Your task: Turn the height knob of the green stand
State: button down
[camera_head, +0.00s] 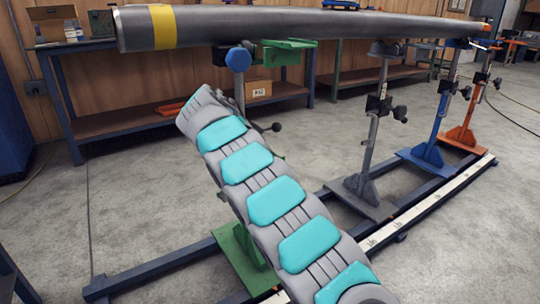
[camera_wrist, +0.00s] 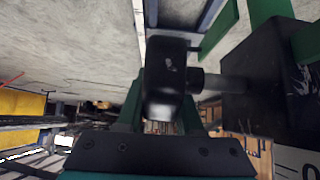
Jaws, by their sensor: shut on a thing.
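The green stand shows in the head view with its green base (camera_head: 240,258) on the floor rail and its green top (camera_head: 287,45) under the pipe. My arm hides most of its post. In the wrist view a black knob (camera_wrist: 172,75) fills the middle, joined by a short shaft to a dark block (camera_wrist: 262,85) on the right. My gripper (camera_wrist: 163,108) is shut on this knob, one green-edged finger on each side. In the head view my gripper and the knob are hidden behind my arm.
The long grey pipe (camera_head: 300,24) with a yellow band lies above, across several stands. A grey stand (camera_head: 372,150), a blue stand (camera_head: 436,130) and an orange stand (camera_head: 472,105) stand to the right along the rail. A workbench (camera_head: 165,118) stands behind. Open floor lies at left.

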jog(key=shift+f+y, duration=0.1)
jog(key=shift+y, duration=0.2)
dwell(0.4)
jog(key=c, duration=0.6)
grip_release()
jog(key=shift+o, duration=0.2)
jog(key=shift+p+v, duration=1.2)
jog(key=shift+v, duration=2.65)
jog(key=shift+w+a, duration=0.1)
jog(key=shift+w, duration=0.05)
